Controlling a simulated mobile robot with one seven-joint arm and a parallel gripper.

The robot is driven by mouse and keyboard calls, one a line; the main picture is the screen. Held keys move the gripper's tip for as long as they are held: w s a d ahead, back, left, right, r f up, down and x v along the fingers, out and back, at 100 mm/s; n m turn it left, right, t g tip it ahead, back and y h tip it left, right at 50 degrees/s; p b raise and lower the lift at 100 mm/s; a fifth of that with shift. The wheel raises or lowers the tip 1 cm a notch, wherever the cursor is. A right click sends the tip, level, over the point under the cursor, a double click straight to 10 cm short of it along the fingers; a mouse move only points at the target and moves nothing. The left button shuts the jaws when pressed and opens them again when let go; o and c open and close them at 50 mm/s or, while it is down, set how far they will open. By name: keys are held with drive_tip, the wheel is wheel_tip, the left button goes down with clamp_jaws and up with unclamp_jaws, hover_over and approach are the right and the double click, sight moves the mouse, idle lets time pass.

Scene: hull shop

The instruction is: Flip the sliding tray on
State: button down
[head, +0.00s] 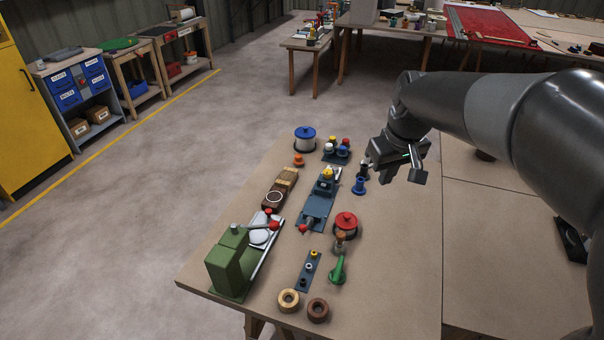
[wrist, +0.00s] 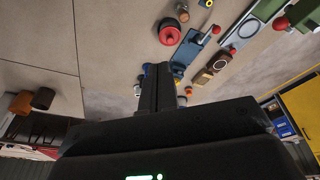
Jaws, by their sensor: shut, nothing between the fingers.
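No part is plainly marked as the sliding tray. A green machine (head: 228,270) stands at the table's near left, with a pale metal slide (head: 262,250) along its right side and red knobs (head: 274,226) at its top; it shows partly in the wrist view (wrist: 266,9). A long blue-grey fixture (head: 317,207) with a red-ended handle (head: 303,229) lies mid-table; it also shows in the wrist view (wrist: 189,50). My gripper (head: 371,163) is shut and empty above the table's far right part, apart from both. Its fingers (wrist: 158,88) show in the wrist view.
Around them are a red-lidded pot (head: 345,222), a blue-lidded pot (head: 305,141), a brown wooden block (head: 280,188), a green horn-shaped piece (head: 338,270), two rings (head: 318,310) and small blue and dark pieces (head: 359,186) under my gripper. The table's right front is clear.

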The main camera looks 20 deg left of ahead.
drive_tip(key=w+a+f+n+g+y, duration=0.2)
drive_tip(key=w+a+f+n, duration=0.1)
drive_tip(key=w+a+f, duration=0.4)
drive_tip(key=w+a+f+n+g+y, duration=0.3)
drive_tip(key=w+a+f, duration=0.5)
drive_tip(key=a, duration=0.8)
wheel_tip(320, 180, down, 3)
drive_tip(key=shift+f, duration=0.1)
drive_tip(key=x, duration=0.9)
drive_tip(key=shift+s+a+f, duration=0.2)
drive_tip(key=shift+f, duration=0.05)
drive_tip(key=shift+s+a+f, duration=0.15)
drive_tip(key=shift+s+a, duration=0.15)
drive_tip(key=shift+s, duration=0.2)
drive_tip(key=shift+s+a+f, duration=0.15)
drive_tip(key=shift+s+a, duration=0.1)
drive_tip(key=shift+s, duration=0.3)
drive_tip(key=shift+s+a+f, duration=0.15)
drive_tip(key=shift+s+a, duration=0.25)
drive_tip(key=shift+s, duration=0.3)
approach(254, 238)
drive_tip(key=x, duration=0.4)
